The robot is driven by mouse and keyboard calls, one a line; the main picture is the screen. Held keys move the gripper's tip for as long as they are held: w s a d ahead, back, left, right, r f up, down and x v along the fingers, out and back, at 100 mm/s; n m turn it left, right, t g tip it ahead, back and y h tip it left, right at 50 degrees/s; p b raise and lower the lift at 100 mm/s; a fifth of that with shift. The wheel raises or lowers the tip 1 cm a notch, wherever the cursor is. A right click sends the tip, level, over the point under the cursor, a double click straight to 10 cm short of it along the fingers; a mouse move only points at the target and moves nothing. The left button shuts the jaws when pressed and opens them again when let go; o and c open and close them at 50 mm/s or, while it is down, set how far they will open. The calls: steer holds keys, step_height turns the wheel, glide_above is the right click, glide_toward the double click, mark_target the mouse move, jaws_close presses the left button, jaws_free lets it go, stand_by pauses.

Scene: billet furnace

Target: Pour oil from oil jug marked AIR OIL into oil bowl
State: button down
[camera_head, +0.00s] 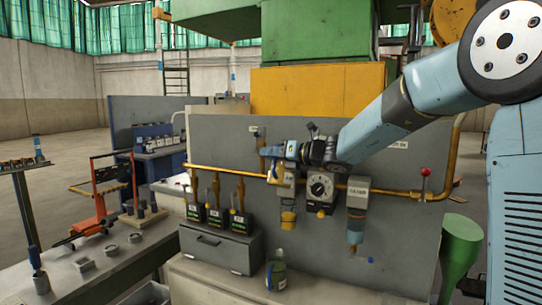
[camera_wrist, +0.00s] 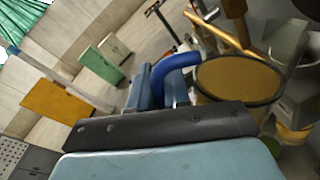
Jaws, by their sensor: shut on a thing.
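My gripper (camera_head: 274,153) is at the grey panel, in front of the brass pipe. In the wrist view its blue fingers (camera_wrist: 158,88) are shut on the curved blue handle (camera_wrist: 178,62) of a jug. Whether oil is flowing is unclear.
A dial box (camera_head: 320,190) and a unit with a blue bowl (camera_head: 356,225) are right of the yellow bowl. A greenish jug (camera_head: 276,274) stands on the bench below.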

steer(key=shift+w+r+m, duration=0.2)
steer(key=shift+r+m, duration=0.5)
steer(key=shift+r, duration=0.25)
steer(key=shift+r, duration=0.15)
stand_by(0.6)
steer(key=shift+w+d+r+m+g, duration=0.1)
steer(key=shift+w+r+m+g, duration=0.1)
steer(key=shift+r+m, duration=0.25)
steer(key=shift+w+r+m+g, duration=0.2)
steer(key=shift+r+m, duration=0.15)
steer(key=shift+r, duration=0.05)
stand_by(0.7)
steer(key=shift+w+d+r+m, duration=0.2)
steer(key=shift+w+r+m, duration=0.35)
steer(key=shift+r+m, duration=0.3)
steer(key=shift+w+d+r+m+g, duration=0.1)
steer(key=shift+w+r+m+g, duration=0.25)
steer(key=shift+r, duration=0.1)
stand_by(3.5)
